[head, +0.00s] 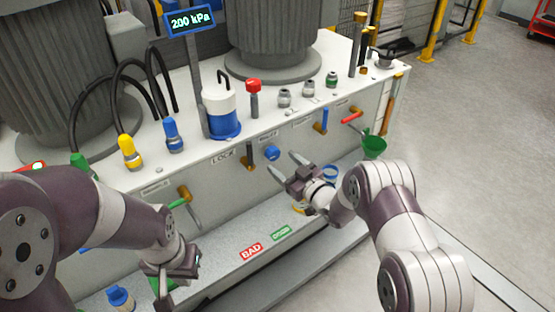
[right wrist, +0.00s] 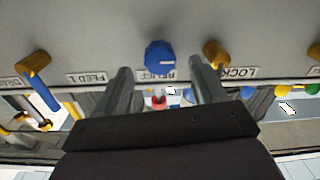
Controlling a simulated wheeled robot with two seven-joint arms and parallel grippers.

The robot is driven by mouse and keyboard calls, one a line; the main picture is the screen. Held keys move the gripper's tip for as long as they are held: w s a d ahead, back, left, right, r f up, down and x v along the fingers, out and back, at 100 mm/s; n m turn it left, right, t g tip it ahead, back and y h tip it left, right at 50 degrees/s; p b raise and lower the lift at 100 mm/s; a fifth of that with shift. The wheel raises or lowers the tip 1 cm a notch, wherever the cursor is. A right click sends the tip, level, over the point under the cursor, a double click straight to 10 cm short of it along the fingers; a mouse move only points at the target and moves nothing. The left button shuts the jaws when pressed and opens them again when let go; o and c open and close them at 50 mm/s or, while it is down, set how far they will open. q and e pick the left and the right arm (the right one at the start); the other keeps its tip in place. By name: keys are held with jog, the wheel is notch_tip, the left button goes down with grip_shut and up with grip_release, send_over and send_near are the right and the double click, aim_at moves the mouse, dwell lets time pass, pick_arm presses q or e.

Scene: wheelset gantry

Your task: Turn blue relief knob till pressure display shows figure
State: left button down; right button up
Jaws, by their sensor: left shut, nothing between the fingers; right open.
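The blue relief knob (head: 271,153) is on the front face of the white machine. It also shows in the right wrist view (right wrist: 160,56), above a label reading RELIEF that appears upside down. My right gripper (head: 285,165) is open, its fingers pointing at the panel beside the knob. In the right wrist view the fingers (right wrist: 163,82) stand to the left and right below the knob, which appears beyond the tips with nothing gripped. The pressure display (head: 191,22) reads 200 kPa. My left gripper (head: 166,282) is shut and empty, low at the left, far from the knob.
A lever at LOCK (head: 249,156) is left of the knob; a blue-handled lever (head: 321,123) and a red-handled lever (head: 352,117) are right. BAD (head: 251,251) and GOOD (head: 281,233) labels mark the lower ledge.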

aim_at(275, 157)
jog(key=x, duration=0.4)
jog(key=c, duration=1.1)
jog(key=shift+o, duration=0.2)
jog(key=shift+m, duration=0.3)
jog(key=m, duration=0.3)
jog(key=shift+m, duration=0.4)
jog(key=m, duration=0.3)
jog(key=shift+a+m+p, duration=0.1)
jog(key=shift+m+p, duration=0.2)
jog(key=shift+p, duration=0.05)
jog(key=m, duration=0.4)
jog(key=shift+m+p, duration=0.3)
jog(key=shift+p, duration=0.05)
jog(key=shift+m+t, duration=0.3)
jog(key=shift+m, duration=1.6)
